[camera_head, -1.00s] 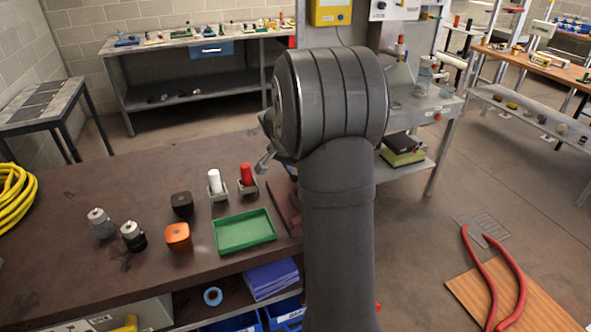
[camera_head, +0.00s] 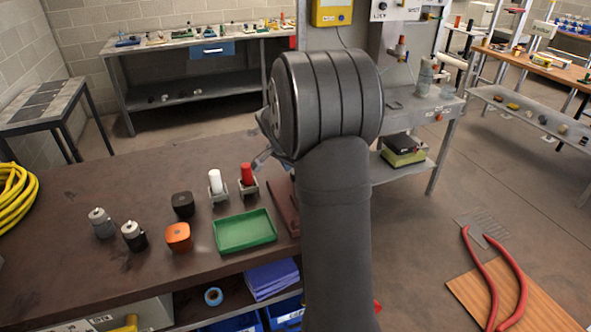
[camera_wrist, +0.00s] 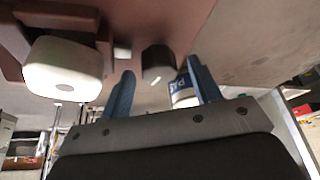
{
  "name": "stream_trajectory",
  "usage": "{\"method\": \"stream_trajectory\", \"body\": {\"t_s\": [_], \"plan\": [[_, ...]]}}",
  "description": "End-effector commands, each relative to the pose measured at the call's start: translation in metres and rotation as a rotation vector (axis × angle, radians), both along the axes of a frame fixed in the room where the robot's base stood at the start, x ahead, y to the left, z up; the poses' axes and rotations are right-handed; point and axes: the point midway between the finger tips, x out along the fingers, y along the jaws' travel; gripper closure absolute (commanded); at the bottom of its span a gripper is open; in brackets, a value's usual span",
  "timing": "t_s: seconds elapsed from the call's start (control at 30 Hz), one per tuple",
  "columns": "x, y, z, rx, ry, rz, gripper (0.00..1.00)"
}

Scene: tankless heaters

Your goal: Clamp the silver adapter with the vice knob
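My gripper (camera_wrist: 160,92) shows in the wrist view as two blue fingers set apart, with no object clearly held between them. A large white rounded knob (camera_wrist: 65,70), likely the vice knob, is left of the fingers, against a red-brown body (camera_wrist: 85,22). A dark cylinder (camera_wrist: 158,62) lies beyond the fingertips, and a white and blue labelled piece shows partly behind the right finger. In the head view, a red-brown vice-like piece (camera_head: 283,205) sits at the bench's right end, partly hidden by my arm. I cannot make out the silver adapter for certain.
On the brown bench (camera_head: 60,270) are a green tray (camera_head: 245,231), an orange block (camera_head: 178,237), a black block (camera_head: 183,204), white (camera_head: 216,182) and red (camera_head: 247,175) cylinders in holders, and two grey-topped pieces (camera_head: 101,222) (camera_head: 133,236). The bench's left front is clear.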

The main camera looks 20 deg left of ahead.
Motion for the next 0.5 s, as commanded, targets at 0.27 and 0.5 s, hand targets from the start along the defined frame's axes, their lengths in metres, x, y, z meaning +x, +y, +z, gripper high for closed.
{"method": "stream_trajectory", "body": {"t_s": [0.27,0.5], "plan": [[-0.001,0.000,0.001,0.000,0.000,0.001,0.43],[-0.013,0.004,0.032,0.002,-0.003,0.001,0.43]]}}
